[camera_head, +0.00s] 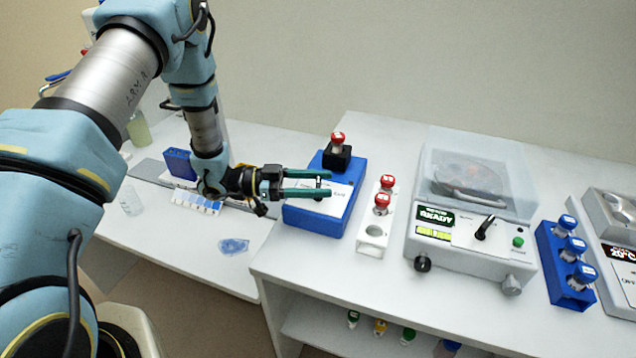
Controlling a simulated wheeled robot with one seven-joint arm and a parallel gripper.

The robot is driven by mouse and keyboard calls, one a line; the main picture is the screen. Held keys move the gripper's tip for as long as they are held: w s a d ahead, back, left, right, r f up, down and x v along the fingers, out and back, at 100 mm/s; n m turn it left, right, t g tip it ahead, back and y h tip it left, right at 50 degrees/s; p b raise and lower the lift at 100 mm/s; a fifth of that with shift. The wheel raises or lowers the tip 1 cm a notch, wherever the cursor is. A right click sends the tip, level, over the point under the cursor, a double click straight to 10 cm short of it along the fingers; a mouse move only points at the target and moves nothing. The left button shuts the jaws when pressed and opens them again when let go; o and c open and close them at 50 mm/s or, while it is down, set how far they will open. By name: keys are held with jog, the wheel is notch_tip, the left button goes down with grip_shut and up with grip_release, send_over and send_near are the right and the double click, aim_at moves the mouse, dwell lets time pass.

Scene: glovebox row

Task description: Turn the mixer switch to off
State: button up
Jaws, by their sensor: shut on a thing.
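The mixer (312,220) is a blue box with a pale top panel, near the left end of the raised white bench. A black holder on its back part carries a red-capped vial (338,139). The small dark switch (319,184) is on the top panel, mostly hidden between the fingers. My gripper (326,183) reaches in from the left over the panel, its two green fingers on either side of the switch and shut on it. The switch's marks and exact position are too small to read.
Right of the mixer stands a white rack (373,243) with red-capped vials. Beyond it are a clear-lidded machine (460,250) with its own black lever, a blue vial rack (550,262) and another device (617,230). A blue patch (233,246) lies on the lower left bench.

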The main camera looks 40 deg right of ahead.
jog(key=shift+c, duration=0.9)
jog(key=shift+n+t+h, duration=0.3)
jog(key=shift+t, duration=0.1)
jog(key=n+t+h+b, duration=0.1)
jog(key=n+t+b, duration=0.1)
jog(key=t, duration=0.1)
jog(key=n+t+h+b, duration=0.2)
jog(key=t, duration=0.1)
jog(key=shift+a+f+n+t, duration=0.1)
jog(key=shift+f+n+t, duration=0.05)
jog(key=shift+n+t, duration=0.2)
jog(key=shift+n+t+b, duration=0.85)
jog(key=shift+n+t, duration=0.1)
jog(key=shift+t, duration=0.8)
jog(key=o, duration=1.4)
